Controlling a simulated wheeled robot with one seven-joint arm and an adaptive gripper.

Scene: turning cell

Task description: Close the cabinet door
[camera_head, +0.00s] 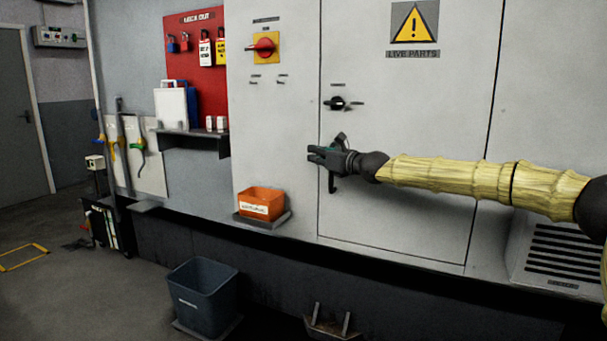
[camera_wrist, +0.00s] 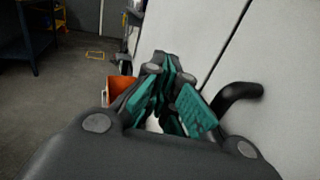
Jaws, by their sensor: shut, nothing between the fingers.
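The cabinet door (camera_head: 420,110) is a pale grey panel with a yellow warning sign, and it looks flush with the frame around it. I cannot tell whether a small gap is left at its dark left seam. A black curved door handle (camera_wrist: 238,97) stands just right of my gripper in the wrist view. In the head view the handle is partly hidden behind my gripper (camera_head: 312,155). My gripper is shut and empty in front of the door's left edge, its teal fingers (camera_wrist: 167,80) together. I cannot tell whether it touches the handle.
A black knob (camera_head: 338,103) is above my gripper on the door. An orange bin (camera_head: 262,202) sits on a small ledge to the lower left. A dark blue bin (camera_head: 203,290) stands on the floor. A vented box (camera_head: 560,255) is at the right. The floor at left is mostly clear.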

